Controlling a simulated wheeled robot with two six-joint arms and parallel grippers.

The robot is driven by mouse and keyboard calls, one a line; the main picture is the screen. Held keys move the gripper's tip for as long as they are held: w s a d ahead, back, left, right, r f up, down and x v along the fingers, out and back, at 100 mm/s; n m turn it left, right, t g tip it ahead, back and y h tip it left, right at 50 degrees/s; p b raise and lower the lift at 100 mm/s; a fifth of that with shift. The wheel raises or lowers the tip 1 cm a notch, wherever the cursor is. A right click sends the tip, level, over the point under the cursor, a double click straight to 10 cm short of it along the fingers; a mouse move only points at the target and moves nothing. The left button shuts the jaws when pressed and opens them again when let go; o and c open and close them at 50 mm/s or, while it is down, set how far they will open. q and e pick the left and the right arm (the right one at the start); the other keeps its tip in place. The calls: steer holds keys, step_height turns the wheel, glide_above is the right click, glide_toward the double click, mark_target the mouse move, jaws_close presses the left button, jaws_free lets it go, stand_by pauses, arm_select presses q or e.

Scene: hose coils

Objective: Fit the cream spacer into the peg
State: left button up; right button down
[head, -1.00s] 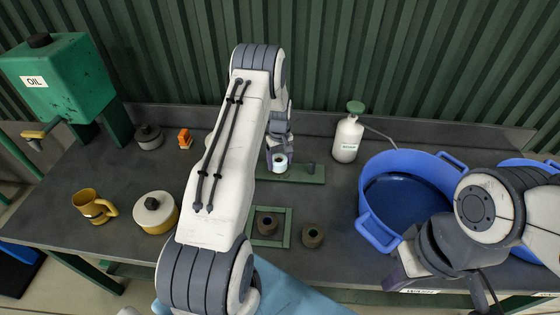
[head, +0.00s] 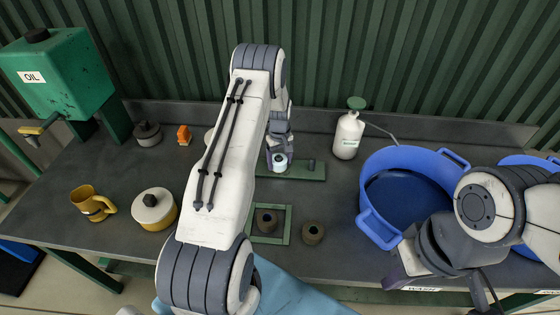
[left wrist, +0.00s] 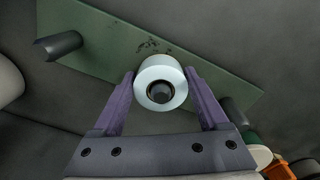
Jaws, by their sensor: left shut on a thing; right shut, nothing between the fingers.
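The cream spacer (left wrist: 160,84), a pale ring with a dark hole, sits between the fingers of my left gripper (left wrist: 160,88). In the head view the spacer (head: 279,161) is at the left part of the green peg board (head: 300,174). My left gripper (head: 279,155) is shut on it, largely hidden by my own arm. A dark peg (head: 311,164) stands at the board's right; it shows at left in the wrist view (left wrist: 58,46). Another dark stub (left wrist: 236,112) is at the board's other end. My right gripper (head: 398,272) is shut and empty.
A blue tub (head: 410,195) stands to the right, a white bottle (head: 347,135) behind. A green frame (head: 283,225) holds a dark ring (head: 266,221); another ring (head: 313,232) lies beside it. A lidded pot (head: 153,210) and yellow mug (head: 93,203) are at left.

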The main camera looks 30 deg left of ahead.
arm_select(q)
steer(key=o, duration=1.5)
steer(key=shift+c, duration=0.2)
steer(key=shift+r, duration=0.1)
step_height(320, 180, up, 10)
steer(key=shift+r+b, duration=0.15)
steer(key=shift+b, duration=0.95)
